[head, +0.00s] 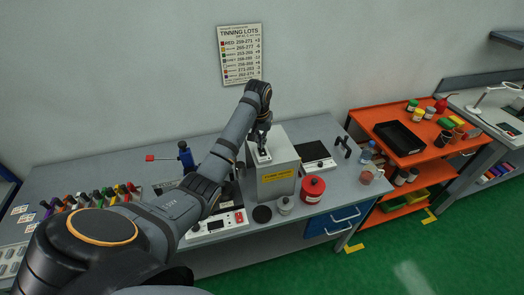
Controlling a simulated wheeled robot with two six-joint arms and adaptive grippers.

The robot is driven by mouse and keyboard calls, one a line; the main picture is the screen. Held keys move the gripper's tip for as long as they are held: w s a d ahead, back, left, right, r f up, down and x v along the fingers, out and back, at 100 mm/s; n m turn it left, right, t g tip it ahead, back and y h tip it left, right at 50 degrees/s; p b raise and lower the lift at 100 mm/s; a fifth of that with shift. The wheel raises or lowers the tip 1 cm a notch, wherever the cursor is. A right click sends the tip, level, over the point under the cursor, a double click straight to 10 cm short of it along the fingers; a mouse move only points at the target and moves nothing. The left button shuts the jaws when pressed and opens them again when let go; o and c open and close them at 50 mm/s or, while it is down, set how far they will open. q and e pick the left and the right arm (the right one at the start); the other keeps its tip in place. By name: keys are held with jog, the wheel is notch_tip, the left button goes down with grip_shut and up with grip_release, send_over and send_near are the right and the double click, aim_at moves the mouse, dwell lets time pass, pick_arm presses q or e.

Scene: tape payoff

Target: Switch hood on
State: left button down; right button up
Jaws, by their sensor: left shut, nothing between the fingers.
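The hood looks to be the grey box (284,158) with a yellow label (277,176) on its front, standing on the workbench. A small pale switch plate (265,158) sits on its top at the left. My left gripper (262,148) points down just over this plate, shut and empty. Its tips are at or very close to the plate; I cannot tell whether they touch. The fingers partly hide the plate, and the switch position is too small to read. My right gripper is not in view.
An orange cart (392,146) stands right of the workbench (110,166). A lot chart (240,54) hangs on the wall.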

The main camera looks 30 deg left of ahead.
pick_arm(q)
jog(key=shift+f, duration=0.55)
notch_tip(320, 180, up, 2)
jog(key=shift+r+p, duration=0.1)
jog(key=shift+p, duration=0.25)
jog(key=shift+r, duration=2.45)
jog(key=shift+f, duration=0.1)
